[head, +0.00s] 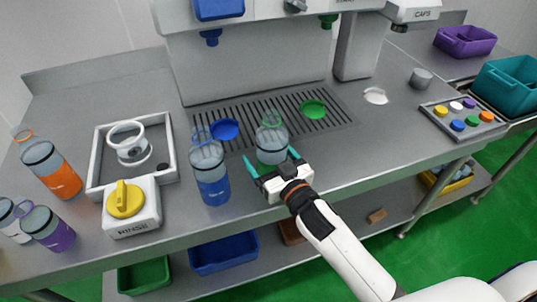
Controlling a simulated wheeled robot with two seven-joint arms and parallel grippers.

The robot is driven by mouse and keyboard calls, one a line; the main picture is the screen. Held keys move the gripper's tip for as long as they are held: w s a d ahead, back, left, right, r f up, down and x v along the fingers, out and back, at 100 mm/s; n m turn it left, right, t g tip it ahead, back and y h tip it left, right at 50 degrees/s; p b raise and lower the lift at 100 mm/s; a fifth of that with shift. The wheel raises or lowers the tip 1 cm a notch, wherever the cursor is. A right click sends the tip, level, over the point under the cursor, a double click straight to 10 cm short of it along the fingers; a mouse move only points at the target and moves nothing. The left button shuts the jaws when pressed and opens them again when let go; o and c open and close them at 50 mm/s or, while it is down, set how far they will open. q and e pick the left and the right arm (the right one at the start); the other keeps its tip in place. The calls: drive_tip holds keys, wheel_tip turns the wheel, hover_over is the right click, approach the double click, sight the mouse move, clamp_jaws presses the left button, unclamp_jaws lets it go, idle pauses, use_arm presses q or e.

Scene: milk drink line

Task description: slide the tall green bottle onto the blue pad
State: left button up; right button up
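The tall green bottle (272,145), clear with green liquid low down and a green ring on top, stands upright at the front edge of the drip grate. The round blue pad (226,130) lies on the grate to its left, apart from it. My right gripper (272,161) comes in from the front right, low behind the bottle's near side. Its two teal fingers are spread wide, one toward each side of the bottle's base; I cannot tell whether they touch it. My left gripper is not in view.
A blue bottle (211,178) stands upright left of my gripper, in front of the blue pad. A green pad (313,109) lies right on the grate (262,108). A rinse station (131,205), orange bottle (54,171) and purple bottle (48,229) stand left. A cap tray (464,125) is right.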

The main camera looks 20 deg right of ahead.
drive_tip(key=shift+w, duration=0.1)
drive_tip(key=c, duration=1)
drive_tip(key=shift+a+x, duration=0.2)
drive_tip(key=shift+x, duration=1.3)
drive_tip(key=shift+a+x, duration=0.2)
drive_tip(key=shift+x, duration=1.3)
drive_tip(key=shift+c, duration=0.2)
drive_tip(key=shift+a+x, duration=0.2)
drive_tip(key=shift+x, duration=1.25)
drive_tip(key=shift+a+x, duration=0.2)
drive_tip(key=shift+x, duration=1.2)
drive_tip(key=shift+b, duration=0.3)
drive_tip(key=x, duration=0.1)
drive_tip(key=b+x, duration=0.1)
drive_tip(key=x, duration=0.2)
drive_tip(key=shift+w+a+b, duration=0.35)
drive_tip(key=shift+a, duration=0.1)
drive_tip(key=shift+w+a, duration=0.15)
drive_tip(key=shift+w, duration=0.35)
